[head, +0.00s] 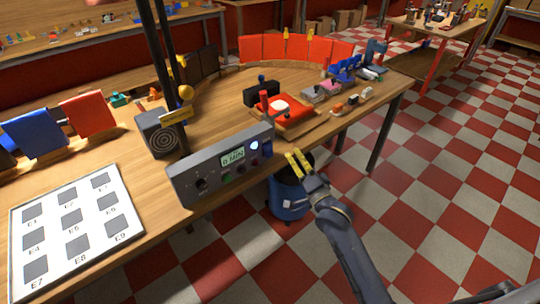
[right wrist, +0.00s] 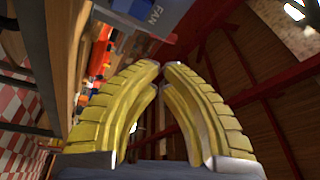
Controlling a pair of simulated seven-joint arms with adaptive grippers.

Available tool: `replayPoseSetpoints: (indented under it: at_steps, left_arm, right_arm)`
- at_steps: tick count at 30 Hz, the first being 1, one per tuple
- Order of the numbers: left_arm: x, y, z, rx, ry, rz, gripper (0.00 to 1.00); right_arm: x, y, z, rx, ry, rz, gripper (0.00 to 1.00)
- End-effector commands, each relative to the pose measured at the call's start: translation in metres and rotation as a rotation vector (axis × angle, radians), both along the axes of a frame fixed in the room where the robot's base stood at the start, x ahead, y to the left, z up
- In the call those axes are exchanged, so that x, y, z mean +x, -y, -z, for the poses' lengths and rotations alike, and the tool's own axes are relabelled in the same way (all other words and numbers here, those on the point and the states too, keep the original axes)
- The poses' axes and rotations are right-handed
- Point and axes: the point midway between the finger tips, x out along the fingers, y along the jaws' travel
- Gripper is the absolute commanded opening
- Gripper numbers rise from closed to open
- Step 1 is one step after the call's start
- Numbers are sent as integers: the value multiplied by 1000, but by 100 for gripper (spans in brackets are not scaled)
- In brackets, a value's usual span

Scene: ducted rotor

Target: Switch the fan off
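A grey control box (head: 222,165) stands at the table's front edge in the head view. It has a small display, a dark knob (head: 201,184), several small buttons and a bright round lamp (head: 254,145). A dark blue switch-like part (head: 267,148) sits at its right end; its position is too small to tell. My right gripper (head: 294,154) has yellow fingers and is just right of that end, apart from it. In the right wrist view its fingertips (right wrist: 161,65) nearly meet with nothing between them, below a grey panel marked FAN (right wrist: 157,16). My left gripper is out of view.
A dark box with a round ringed face (head: 157,133) stands behind the control box. A white board with labelled squares (head: 118,232) lies at the left. A blue bin (head: 289,203) stands on the floor under my right gripper. A red device (head: 287,110) sits farther back.

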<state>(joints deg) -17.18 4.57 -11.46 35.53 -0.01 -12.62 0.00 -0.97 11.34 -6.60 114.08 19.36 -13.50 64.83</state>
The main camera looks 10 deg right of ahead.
Motion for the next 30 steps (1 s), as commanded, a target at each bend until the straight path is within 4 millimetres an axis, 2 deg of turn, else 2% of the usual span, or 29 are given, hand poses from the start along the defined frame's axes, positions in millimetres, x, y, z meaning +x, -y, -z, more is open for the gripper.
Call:
replayPoseSetpoints:
  at_steps: [17, 30]
  left_arm:
    - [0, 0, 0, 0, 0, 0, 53]
    - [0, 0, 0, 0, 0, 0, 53]
  right_arm:
    - [3, -1, 2, 23, -7, -3, 0]
    - [38, -19, 21, 23, -7, -3, 0]
